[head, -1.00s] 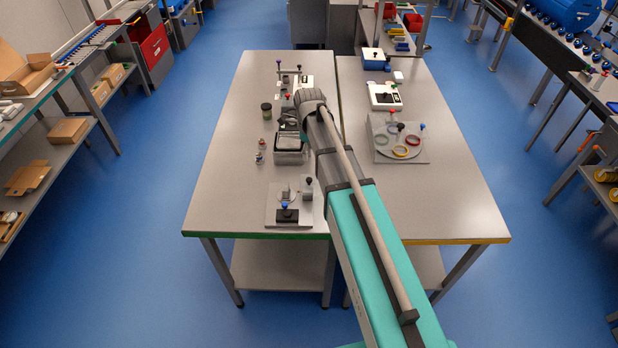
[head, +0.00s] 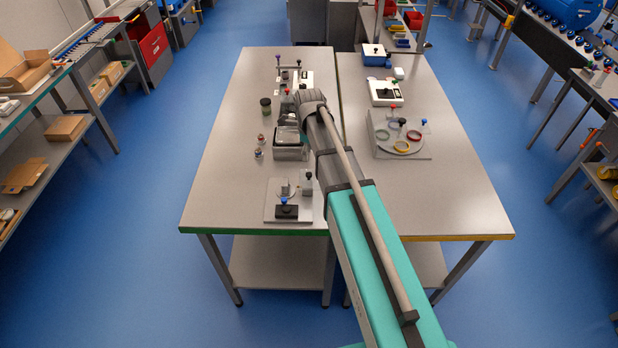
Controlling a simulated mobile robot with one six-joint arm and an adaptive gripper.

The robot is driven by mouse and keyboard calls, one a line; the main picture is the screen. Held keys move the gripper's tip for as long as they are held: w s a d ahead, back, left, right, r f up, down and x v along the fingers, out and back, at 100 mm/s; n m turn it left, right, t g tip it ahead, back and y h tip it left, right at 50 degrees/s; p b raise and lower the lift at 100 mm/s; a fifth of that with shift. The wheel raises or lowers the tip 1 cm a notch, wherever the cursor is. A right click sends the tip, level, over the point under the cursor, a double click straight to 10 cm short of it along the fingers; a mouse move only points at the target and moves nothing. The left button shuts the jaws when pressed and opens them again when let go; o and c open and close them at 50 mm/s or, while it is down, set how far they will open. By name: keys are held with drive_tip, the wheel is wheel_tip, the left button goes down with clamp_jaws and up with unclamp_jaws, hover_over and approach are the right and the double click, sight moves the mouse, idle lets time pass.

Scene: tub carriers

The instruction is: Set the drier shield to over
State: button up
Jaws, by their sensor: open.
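I cannot tell for sure which thing is the drier shield. Farther back, a white device (head: 303,78) stands by a post with a purple knob (head: 284,75). A grey open-topped box (head: 290,153) stands between them, partly behind my arm. My wrist is above the left table, close to this box. My gripper is hidden behind my wrist and forearm, so its fingers do not show.
The left table (head: 222,180) is bare along its left side, apart from a dark jar (head: 266,105) and two small bottles (head: 259,153).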

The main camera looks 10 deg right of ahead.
sight(309, 173)
drive_tip(key=shift+f+b, duration=5.05)
drive_tip(key=shift+f, duration=0.3)
drive_tip(key=shift+c, duration=0.3)
clamp_jaws()
